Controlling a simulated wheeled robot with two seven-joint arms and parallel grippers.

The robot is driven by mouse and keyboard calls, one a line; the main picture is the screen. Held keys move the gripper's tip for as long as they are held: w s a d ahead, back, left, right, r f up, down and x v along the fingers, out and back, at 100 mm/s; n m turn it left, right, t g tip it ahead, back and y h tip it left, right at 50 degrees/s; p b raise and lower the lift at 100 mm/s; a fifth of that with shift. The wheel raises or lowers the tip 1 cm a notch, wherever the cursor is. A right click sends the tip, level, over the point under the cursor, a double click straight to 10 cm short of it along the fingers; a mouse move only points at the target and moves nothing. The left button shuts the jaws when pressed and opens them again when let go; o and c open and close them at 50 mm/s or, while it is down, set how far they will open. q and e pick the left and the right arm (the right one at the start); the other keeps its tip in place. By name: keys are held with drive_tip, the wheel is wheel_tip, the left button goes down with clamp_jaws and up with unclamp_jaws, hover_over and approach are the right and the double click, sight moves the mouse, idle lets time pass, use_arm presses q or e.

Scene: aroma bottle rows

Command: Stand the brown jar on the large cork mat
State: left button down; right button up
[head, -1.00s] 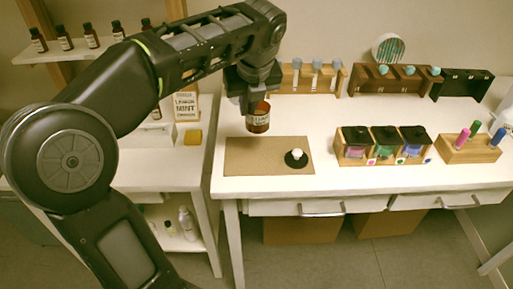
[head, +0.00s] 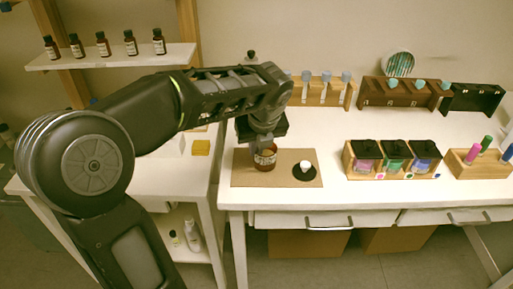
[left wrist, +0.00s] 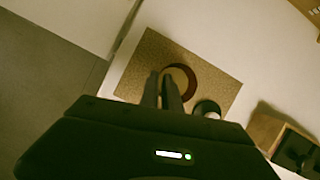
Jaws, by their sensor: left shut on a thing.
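The brown jar (head: 265,158), with a pale label, is upright over the left half of the large cork mat (head: 285,181). I cannot tell whether its base touches the mat or hangs just above it. My left gripper (head: 264,143) is shut on the jar from above. In the left wrist view the gripper's fingers (left wrist: 162,84) lie across the near side of the jar's round brown rim (left wrist: 192,76), with the cork mat (left wrist: 150,55) around it. My right gripper is not in view.
A black disc with a white knob (head: 304,170) lies on the mat's right part. To the right stand a wooden holder with coloured bottles (head: 393,160) and a block with coloured sticks (head: 477,163). Racks (head: 395,92) line the back. A yellow block (head: 201,147) is at left.

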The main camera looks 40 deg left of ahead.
use_arm(q)
drive_tip(key=shift+f, duration=0.15)
drive_tip(key=c, duration=2)
unclamp_jaws()
drive_tip(key=shift+f, duration=0.1)
drive_tip(key=o, duration=0.4)
drive_tip(key=shift+o, duration=0.2)
drive_tip(key=v, duration=1.2)
drive_tip(key=shift+p, duration=0.3)
